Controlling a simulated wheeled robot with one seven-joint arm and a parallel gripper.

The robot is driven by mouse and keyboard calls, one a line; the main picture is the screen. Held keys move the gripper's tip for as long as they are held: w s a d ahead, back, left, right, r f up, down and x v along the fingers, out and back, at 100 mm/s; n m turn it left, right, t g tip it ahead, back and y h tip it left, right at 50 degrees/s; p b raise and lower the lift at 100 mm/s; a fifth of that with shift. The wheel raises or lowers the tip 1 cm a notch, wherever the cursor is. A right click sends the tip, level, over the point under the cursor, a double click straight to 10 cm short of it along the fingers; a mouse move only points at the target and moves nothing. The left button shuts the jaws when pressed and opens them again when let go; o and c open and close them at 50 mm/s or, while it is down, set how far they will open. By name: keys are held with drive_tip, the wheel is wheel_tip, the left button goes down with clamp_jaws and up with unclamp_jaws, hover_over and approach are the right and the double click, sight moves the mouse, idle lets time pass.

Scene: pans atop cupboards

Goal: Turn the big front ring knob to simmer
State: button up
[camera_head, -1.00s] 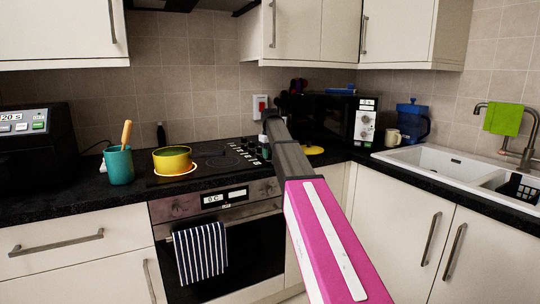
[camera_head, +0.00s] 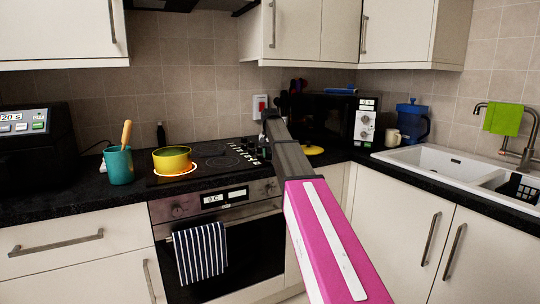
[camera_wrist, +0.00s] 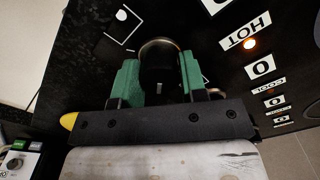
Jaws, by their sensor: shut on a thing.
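In the wrist view, the green fingers of my gripper (camera_wrist: 159,78) are shut on a dark round knob (camera_wrist: 158,58) with a pale metallic rim. White labels on the black panel beside it read "HOT" (camera_wrist: 245,32) and "0" (camera_wrist: 262,67); an orange light glows by "HOT". I cannot read which setting the held knob points to. In the head view, my arm reaches to the right edge of the black hob (camera_head: 215,157), by its row of controls (camera_head: 246,152). The gripper's fingers are hidden there.
A yellow pot (camera_head: 172,158) stands on a glowing front ring at the hob's left. A teal pot (camera_head: 118,168) with a wooden utensil is left of the hob. The oven (camera_head: 225,230) carries a striped towel (camera_head: 200,252). A microwave (camera_head: 335,117) stands behind my arm.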

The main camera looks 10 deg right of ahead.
sight(270, 153)
idle(0.4)
drive_tip(key=o, duration=0.9)
drive_tip(key=shift+o, duration=0.2)
wheel_tip(270, 153, up, 11)
drive_tip(key=shift+s+f, duration=0.1)
